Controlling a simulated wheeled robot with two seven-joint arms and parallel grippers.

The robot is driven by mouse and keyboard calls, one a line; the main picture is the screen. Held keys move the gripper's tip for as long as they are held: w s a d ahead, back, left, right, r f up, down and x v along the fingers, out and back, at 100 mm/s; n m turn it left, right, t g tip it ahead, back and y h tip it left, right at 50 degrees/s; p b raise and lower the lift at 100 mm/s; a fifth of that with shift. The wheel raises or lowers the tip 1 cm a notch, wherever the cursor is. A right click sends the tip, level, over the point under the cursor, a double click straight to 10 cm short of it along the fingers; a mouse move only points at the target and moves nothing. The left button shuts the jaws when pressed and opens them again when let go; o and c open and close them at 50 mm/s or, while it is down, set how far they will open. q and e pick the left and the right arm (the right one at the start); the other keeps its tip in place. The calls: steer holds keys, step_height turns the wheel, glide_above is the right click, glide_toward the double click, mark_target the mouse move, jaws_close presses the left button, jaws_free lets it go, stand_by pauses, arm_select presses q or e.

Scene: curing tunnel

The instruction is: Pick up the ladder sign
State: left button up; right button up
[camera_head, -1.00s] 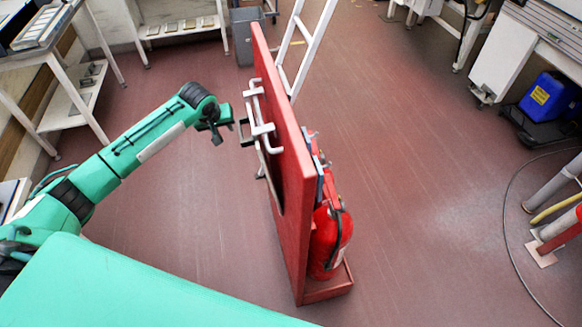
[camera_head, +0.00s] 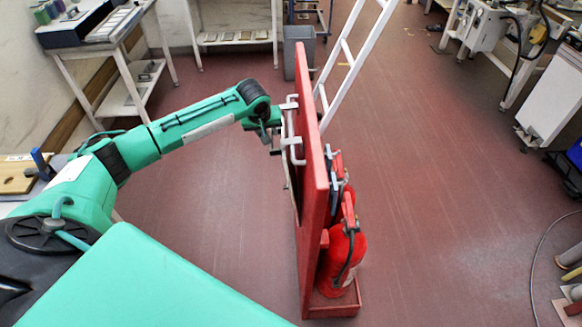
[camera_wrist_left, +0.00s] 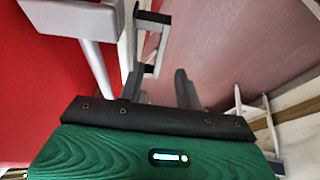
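I cannot clearly make out a face that reads as the ladder sign; the left side of the red board (camera_head: 313,180) is seen nearly edge-on. White bar brackets (camera_head: 291,128) stick out from that side, and thin dark and pale parts hang below them. My left gripper (camera_head: 274,137) is close beside these brackets. In the left wrist view my left gripper (camera_wrist_left: 160,88) has its two dark fingers apart, with a grey bracket-shaped handle (camera_wrist_left: 152,70) just ahead and partly between them. Contact cannot be told. My right gripper is in neither view.
Red fire extinguishers (camera_head: 343,255) stand on the board's right side. A white ladder (camera_head: 352,68) leans behind it, near a grey bin (camera_head: 298,50). A bench (camera_head: 100,40) stands at the back left. The floor (camera_head: 430,190) to the right is clear.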

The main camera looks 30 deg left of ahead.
arm_select(q)
steer(key=p+x, duration=0.1)
steer(key=x, duration=0.1)
steer(key=p+x, duration=0.1)
steer(key=x, duration=0.1)
steer(key=shift+s+d+f, duration=0.1)
steer(key=shift+d+f, duration=0.05)
steer(key=shift+f, duration=0.5)
jaws_close()
stand_by(0.5)
steer(key=shift+w+r, duration=0.15)
steer(key=shift+w, duration=0.05)
